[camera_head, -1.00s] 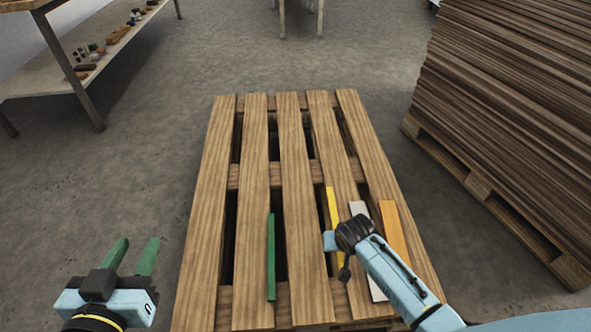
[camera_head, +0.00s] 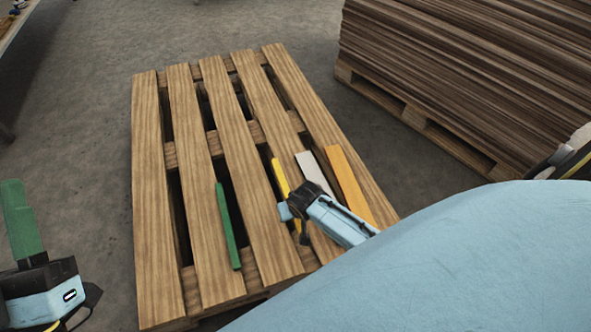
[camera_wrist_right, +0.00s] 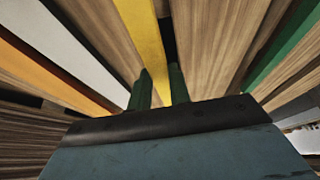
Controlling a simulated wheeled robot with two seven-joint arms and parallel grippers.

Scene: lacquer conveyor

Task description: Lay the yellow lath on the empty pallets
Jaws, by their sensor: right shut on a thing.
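The yellow lath (camera_head: 279,176) lies lengthwise on the wooden pallet (camera_head: 150,200), between a green lath (camera_head: 227,225) and a white lath (camera_head: 314,170). My right gripper (camera_head: 288,208) is low over its near part and shut on it. In the right wrist view the yellow lath (camera_wrist_right: 145,40) runs down between my two green fingers (camera_wrist_right: 158,88). Whether that end is lifted off the boards cannot be told. My left gripper (camera_head: 22,225) is at the left edge, partly cut off, away from the pallet; its finger gap is not clear.
An orange lath (camera_head: 350,185) lies right of the white one on the pallet. A tall stack of brown boards (camera_head: 470,70) on another pallet stands at the back right. A shelf edge (camera_head: 18,22) shows at top left. The floor left of the pallet is clear.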

